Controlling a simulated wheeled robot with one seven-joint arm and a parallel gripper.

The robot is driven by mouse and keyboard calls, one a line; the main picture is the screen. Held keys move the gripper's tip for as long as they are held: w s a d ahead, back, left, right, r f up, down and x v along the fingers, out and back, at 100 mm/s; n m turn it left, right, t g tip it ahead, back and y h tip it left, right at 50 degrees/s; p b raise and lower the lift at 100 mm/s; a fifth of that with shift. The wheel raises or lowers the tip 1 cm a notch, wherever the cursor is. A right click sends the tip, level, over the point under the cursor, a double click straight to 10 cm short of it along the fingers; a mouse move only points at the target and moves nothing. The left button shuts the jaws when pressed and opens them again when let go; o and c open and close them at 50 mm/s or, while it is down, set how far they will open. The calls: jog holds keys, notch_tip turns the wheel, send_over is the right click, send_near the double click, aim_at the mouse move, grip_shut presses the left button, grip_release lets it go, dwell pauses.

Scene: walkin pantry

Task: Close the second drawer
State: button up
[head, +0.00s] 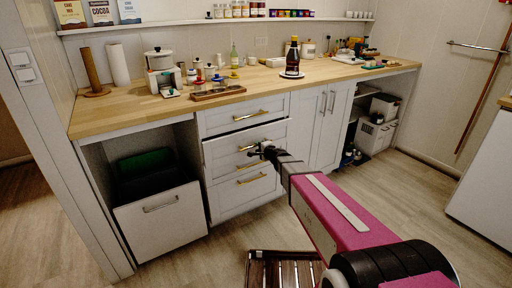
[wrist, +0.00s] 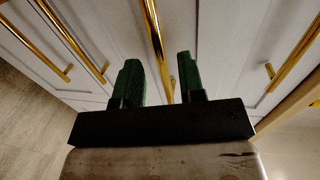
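The second drawer (head: 220,155) is in the white drawer stack under the counter. Its front stands out a little from the drawer above, with a dark gap along its top edge. Its brass handle (head: 246,148) is partly hidden by my gripper (head: 262,151), which is at the handle's right part. In the wrist view, my gripper (wrist: 160,78) has its two green fingers apart, with a brass handle (wrist: 155,40) showing between them. I cannot tell whether the fingers touch it.
The top drawer (head: 218,120) looks shut, and a lower drawer (head: 225,195) sits below. A pull-out bin (head: 160,220) stands left of the stack. A dark slatted wooden piece (head: 285,265) is on the floor in front. Cabinet doors (head: 325,125) are on the right.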

aim_at(252, 142)
jog(key=shift+x, duration=1.5)
grip_shut()
jog(key=x, duration=0.3)
jog(key=r+x, duration=0.1)
jog(key=shift+w+a+f, duration=0.1)
jog(key=shift+w+a, duration=0.1)
jog(key=shift+w, duration=0.15)
grip_release()
